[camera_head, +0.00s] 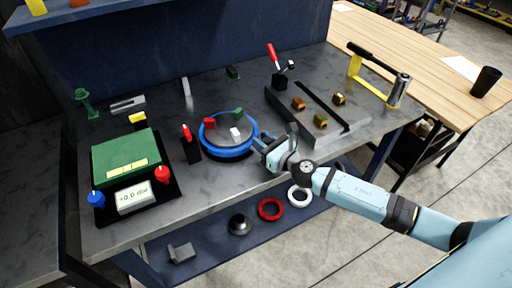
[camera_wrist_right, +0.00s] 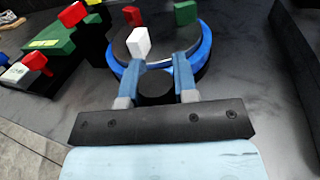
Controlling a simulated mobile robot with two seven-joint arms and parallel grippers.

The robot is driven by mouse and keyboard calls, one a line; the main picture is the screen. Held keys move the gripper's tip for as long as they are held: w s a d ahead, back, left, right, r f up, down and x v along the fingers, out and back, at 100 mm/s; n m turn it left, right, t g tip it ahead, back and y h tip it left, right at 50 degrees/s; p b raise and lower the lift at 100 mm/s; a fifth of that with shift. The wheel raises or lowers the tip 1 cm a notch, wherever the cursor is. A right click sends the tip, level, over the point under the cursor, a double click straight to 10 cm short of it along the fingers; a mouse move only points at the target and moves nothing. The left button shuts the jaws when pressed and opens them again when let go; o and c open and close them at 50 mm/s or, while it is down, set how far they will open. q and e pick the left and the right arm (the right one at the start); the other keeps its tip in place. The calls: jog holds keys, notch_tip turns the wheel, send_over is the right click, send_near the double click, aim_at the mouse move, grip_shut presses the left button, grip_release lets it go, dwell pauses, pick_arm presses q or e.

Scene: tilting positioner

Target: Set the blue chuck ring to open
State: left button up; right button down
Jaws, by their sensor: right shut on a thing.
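The blue chuck ring (camera_head: 228,154) runs round a grey round chuck on the bench; it also shows in the wrist view (camera_wrist_right: 207,45). A white block (camera_head: 235,133), a red block (camera_head: 209,123) and a green block (camera_head: 238,112) stand on the chuck's face. My right gripper (camera_head: 262,141) reaches in from the right at the ring's near right side. In the wrist view its two fingers (camera_wrist_right: 158,75) lie at the ring's edge, with a dark round part between them. The gripper is shut on the ring; the exact contact is partly hidden. My left gripper is out of view.
A dark tray (camera_head: 296,127) with brass blocks is to the right. Red (camera_head: 271,209) and white (camera_head: 299,196) rings lie on the lower shelf.

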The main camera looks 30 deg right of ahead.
jog(key=shift+w+d+r, duration=0.1)
jog(key=shift+w+d, duration=0.2)
jog(key=shift+d, duration=0.35)
jog(key=c, duration=0.9)
grip_release()
